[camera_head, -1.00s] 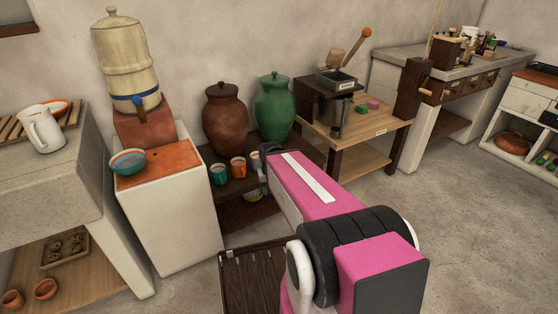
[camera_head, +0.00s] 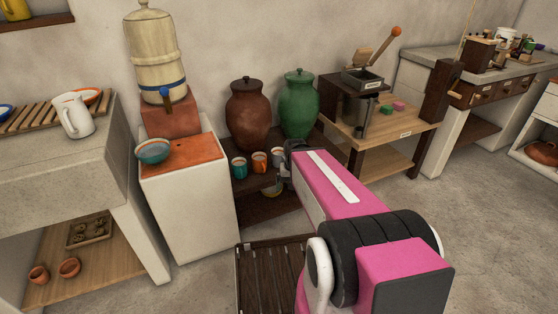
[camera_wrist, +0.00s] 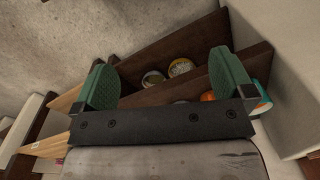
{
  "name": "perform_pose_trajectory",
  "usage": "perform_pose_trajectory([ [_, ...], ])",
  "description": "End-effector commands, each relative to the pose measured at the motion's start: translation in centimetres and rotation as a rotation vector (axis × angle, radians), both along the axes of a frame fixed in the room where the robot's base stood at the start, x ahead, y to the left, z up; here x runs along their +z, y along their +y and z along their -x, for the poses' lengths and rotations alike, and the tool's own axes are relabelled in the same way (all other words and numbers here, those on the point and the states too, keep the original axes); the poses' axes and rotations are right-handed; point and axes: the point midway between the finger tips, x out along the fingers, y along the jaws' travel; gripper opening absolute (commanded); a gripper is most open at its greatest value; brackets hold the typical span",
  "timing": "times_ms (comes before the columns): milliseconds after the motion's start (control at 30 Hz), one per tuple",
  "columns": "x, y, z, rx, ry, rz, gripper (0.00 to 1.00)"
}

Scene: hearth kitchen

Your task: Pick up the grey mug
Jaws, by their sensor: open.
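The grey mug (camera_head: 277,154) stands on the dark low shelf at the right end of a row of mugs in the head view, partly hidden by my gripper. Beside it are an orange mug (camera_head: 259,161) and a teal mug (camera_head: 239,167). My gripper (camera_head: 288,163) is just right of the grey mug in the head view; its fingers are mostly hidden there. In the wrist view my gripper (camera_wrist: 163,62) shows two green fingers spread wide with nothing held. I cannot clearly pick out the grey mug in the wrist view.
A brown jar (camera_head: 249,112) and a green jar (camera_head: 298,105) stand behind the mugs. A white cabinet (camera_head: 190,215) with a teal bowl (camera_head: 153,151) borders the shelf on the left. A wooden table (camera_head: 408,122) is on the right. Open floor (camera_head: 480,220) lies at right.

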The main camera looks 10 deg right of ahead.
Motion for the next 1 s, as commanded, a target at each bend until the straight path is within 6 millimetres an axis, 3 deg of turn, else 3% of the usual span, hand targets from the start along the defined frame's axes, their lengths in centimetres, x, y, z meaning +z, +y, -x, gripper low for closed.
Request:
perform_pose_trajectory([
  [167,-1.8,0.4,-4.1,-0.302,0.004,-0.192,1.0],
  [367,-3.3,-0.1,-10.6,-0.811,0.071,-0.518,1.0],
  [600,-3.7,-3.9,-19.2,-1.443,0.282,-0.955,1.0],
  [700,-3.6,-6.0,-21.8,-1.639,0.389,-1.107,1.0],
  [900,-3.2,-8.7,-24.4,-1.841,0.538,-1.283,1.0],
  [1000,-3.3,-8.9,-24.8,-1.866,0.561,-1.307,1.0],
])
